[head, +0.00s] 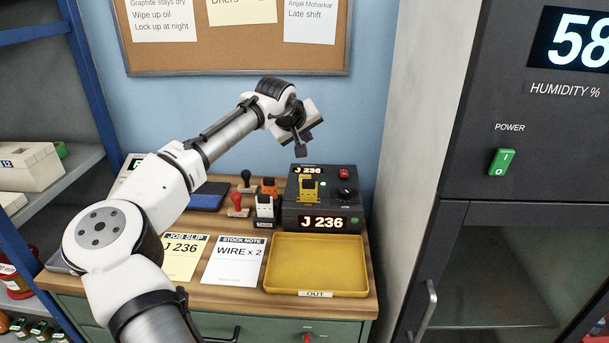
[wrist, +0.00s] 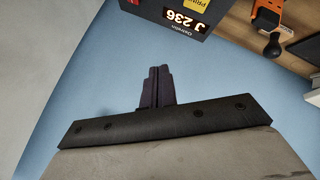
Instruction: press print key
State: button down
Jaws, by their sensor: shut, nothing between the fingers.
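A dark printing device (head: 290,217) stands at the back right of the bench. It has a small upper display, a larger lower display (head: 321,223) reading J 236, and a yellow part (head: 309,189) on its face. In the wrist view the device appears upside down at the top edge, with its J 236 display (wrist: 183,22) and a yellow piece lettered PRIN (wrist: 196,5), cut off by the frame. My gripper (head: 301,151) is shut and empty, above the device and apart from it. Its closed fingers (wrist: 160,72) show against the blue wall in the wrist view.
A yellow OUT tray (head: 317,293) lies in front of the device. Stamps, including a red-handled one (head: 238,204), stand to its left. A job slip (head: 184,258) and stock note (head: 233,261) lie on the bench. A dark cabinet (head: 453,180) stands to the right.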

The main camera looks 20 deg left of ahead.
jog(key=shift+s+a+f, duration=0.1)
jog(key=shift+a, duration=0.2)
jog(key=b, duration=0.6)
send_near(308, 174)
jog(key=x, duration=0.5)
jog(key=shift+w+r, duration=0.35)
dwell(1.2)
jog(key=shift+f+b, duration=0.3)
jog(key=shift+f, duration=0.1)
jog(key=shift+f, duration=0.45)
dwell(0.5)
jog(key=shift+r, duration=0.1)
jog(key=shift+r+p, duration=0.5)
jog(key=shift+r, duration=0.25)
